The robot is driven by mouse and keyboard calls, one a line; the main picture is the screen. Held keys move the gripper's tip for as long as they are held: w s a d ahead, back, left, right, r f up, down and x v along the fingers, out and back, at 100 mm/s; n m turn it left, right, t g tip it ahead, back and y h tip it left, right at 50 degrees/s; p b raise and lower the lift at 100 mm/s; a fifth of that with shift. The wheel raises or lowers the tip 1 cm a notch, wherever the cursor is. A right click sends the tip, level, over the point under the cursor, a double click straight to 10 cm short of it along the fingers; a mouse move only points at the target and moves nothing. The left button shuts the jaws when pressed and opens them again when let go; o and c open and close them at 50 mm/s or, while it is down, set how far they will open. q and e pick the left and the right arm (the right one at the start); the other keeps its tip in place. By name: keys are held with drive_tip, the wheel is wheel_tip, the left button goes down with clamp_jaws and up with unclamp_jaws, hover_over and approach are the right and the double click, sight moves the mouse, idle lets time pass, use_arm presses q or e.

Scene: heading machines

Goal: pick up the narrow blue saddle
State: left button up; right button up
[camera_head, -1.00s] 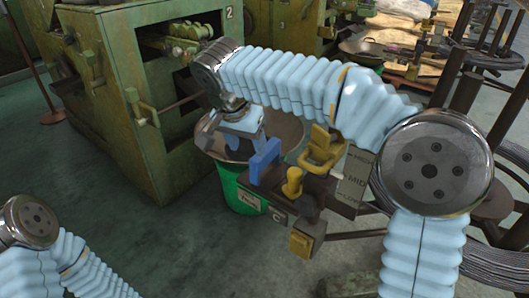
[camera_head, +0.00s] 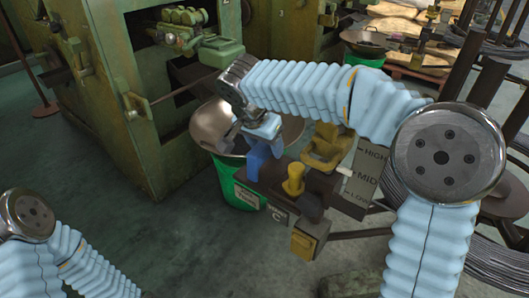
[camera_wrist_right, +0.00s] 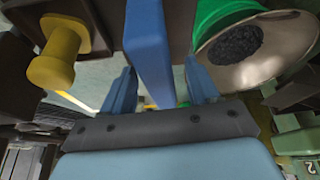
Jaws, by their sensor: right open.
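The narrow blue saddle (camera_head: 255,164) stands upright on a dark bar, left of the yellow knob. In the right wrist view the saddle (camera_wrist_right: 149,50) is a blue slab running up from between the two fingers. My right gripper (camera_head: 265,142) is at the saddle's top in the head view and partly hides it. In the right wrist view the right gripper (camera_wrist_right: 160,85) is open, with one blue finger on each side of the saddle and gaps showing. My left arm shows at the lower left, but its gripper is out of view.
A yellow knob (camera_head: 293,179) and a wider yellow saddle (camera_head: 325,150) stand close by on the right. A HIGH/MID/LOW plate (camera_head: 366,178) is behind. A green bucket (camera_head: 228,186) under a metal pan (camera_head: 212,125) is at the left. A green machine (camera_head: 120,110) stands farther left.

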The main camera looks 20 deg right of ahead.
drive_tip(key=shift+w+d+f, duration=0.15)
drive_tip(key=shift+f, duration=0.35)
drive_tip(key=shift+f+b, duration=0.25)
drive_tip(key=shift+b, duration=0.05)
idle(0.4)
clamp_jaws()
